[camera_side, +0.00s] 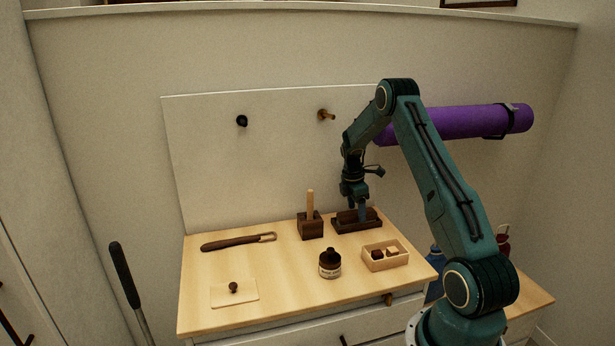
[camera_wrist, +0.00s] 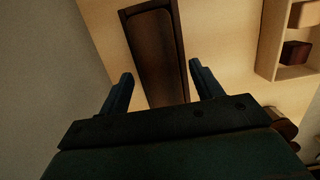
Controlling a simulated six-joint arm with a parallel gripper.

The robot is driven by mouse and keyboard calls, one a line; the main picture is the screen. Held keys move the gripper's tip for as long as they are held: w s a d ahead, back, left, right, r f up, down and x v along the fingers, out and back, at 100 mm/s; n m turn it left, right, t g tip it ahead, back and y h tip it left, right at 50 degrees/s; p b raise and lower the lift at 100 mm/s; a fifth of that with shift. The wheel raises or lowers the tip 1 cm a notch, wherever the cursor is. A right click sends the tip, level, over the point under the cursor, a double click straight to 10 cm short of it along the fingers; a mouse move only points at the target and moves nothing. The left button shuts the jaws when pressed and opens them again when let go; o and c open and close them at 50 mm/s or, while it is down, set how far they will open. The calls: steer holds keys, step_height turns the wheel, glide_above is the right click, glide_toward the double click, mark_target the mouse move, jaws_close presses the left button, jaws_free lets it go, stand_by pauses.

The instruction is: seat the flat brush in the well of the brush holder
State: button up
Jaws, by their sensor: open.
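The dark brown brush holder (camera_side: 345,230) stands at the back right of the wooden top, near the wall panel. A reddish-brown block, seemingly the flat brush (camera_side: 346,216), lies lengthwise in it, its top above the rim. In the wrist view the brush (camera_wrist: 156,50) runs away from me, inside the holder's dark rim (camera_wrist: 181,45). My gripper (camera_side: 362,214) is over the holder, pointing down. In the wrist view my gripper (camera_wrist: 161,75) is open, with one finger on each side of the brush and gaps visible. The near end and how deep the brush sits are hidden.
A dark block with an upright light stick (camera_side: 310,205) stands just left of the holder. A small box (camera_side: 385,262) with blocks and a dark bottle (camera_side: 330,264) stand in front. A long-handled tool (camera_side: 237,241) and a knobbed plate (camera_side: 234,292) lie left.

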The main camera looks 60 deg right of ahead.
mark_target(351, 213)
steer(key=shift+w+a+r, duration=0.1)
steer(key=shift+r, duration=0.9)
steer(key=shift+w+a+r, duration=0.1)
steer(key=shift+a+r, duration=0.05)
steer(key=shift+r, duration=0.9)
steer(key=shift+w+a+r, duration=0.1)
steer(key=shift+r, duration=0.9)
steer(key=shift+w+a+r+m+t+h, duration=0.15)
steer(key=shift+w+r+m+t+h, duration=0.2)
steer(key=shift+m, duration=0.35)
steer(key=a+r+m+t, duration=0.2)
steer(key=a+r, duration=0.7)
steer(key=a, duration=0.3)
steer(key=a+r+m+t, duration=0.2)
steer(key=a+r, duration=0.7)
steer(key=a, duration=0.2)
steer(key=s+a+r+m+t+y, duration=0.1)
steer(key=s+a, duration=0.8)
steer(key=s+a+r+m+t+y, duration=0.1)
steer(key=s+a+m, duration=0.1)
steer(key=s+a, duration=0.6)
steer(key=shift+s+a+r+m, duration=0.25)
steer(key=shift+s+a+m, duration=0.1)
steer(key=shift+s, duration=0.2)
